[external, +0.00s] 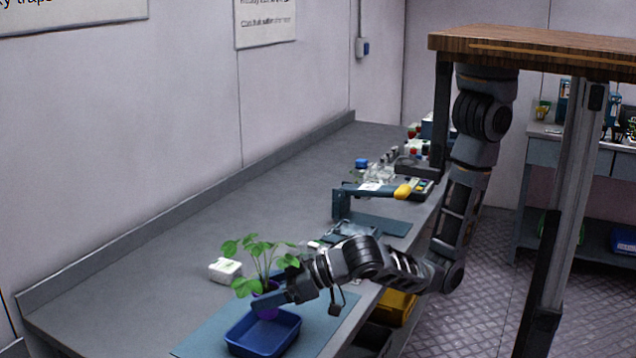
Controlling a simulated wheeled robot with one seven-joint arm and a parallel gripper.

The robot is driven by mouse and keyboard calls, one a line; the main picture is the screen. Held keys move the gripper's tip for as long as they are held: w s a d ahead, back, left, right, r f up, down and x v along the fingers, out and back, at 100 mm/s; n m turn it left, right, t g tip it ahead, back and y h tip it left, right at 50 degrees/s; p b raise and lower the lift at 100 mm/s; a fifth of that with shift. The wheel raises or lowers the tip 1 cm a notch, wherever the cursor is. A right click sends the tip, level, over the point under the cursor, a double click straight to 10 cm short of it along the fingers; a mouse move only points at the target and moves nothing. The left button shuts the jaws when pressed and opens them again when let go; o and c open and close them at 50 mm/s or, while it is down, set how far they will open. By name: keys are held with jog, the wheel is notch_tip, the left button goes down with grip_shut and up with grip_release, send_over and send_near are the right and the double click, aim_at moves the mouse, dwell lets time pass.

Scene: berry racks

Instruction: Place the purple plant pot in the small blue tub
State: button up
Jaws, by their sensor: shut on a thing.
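A purple plant pot (265,302) with a green leafy plant (260,258) is held by my gripper (272,299). The gripper is shut on the pot, and its fingers cover part of it. The pot is upright at the back edge of the small blue tub (277,345), which sits on a blue-green mat at the front of the bench. I cannot tell whether the pot's base is above the tub or behind its rim.
A white box (225,270) stands left of the plant on the grey bench (180,265). Farther back are a yellow-and-dark device (375,191) and several small bottles. A yellow bin (395,305) is below the bench edge. The bench's left side is clear.

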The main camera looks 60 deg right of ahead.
aim_at(270, 315)
jog(key=shift+s+a+f, duration=0.1)
jog(key=shift+a+f, duration=0.25)
jog(key=shift+a, duration=0.2)
jog(key=shift+s+a+f, duration=0.1)
jog(key=shift+a+f, duration=0.25)
jog(key=shift+a, duration=0.2)
jog(key=shift+f, duration=2)
jog(key=shift+f, duration=0.1)
jog(key=o, duration=1.1)
jog(key=shift+r+p, duration=0.25)
jog(key=shift+p, duration=0.15)
jog(key=b+v, duration=0.1)
jog(key=v, duration=1.1)
jog(key=shift+f, duration=0.15)
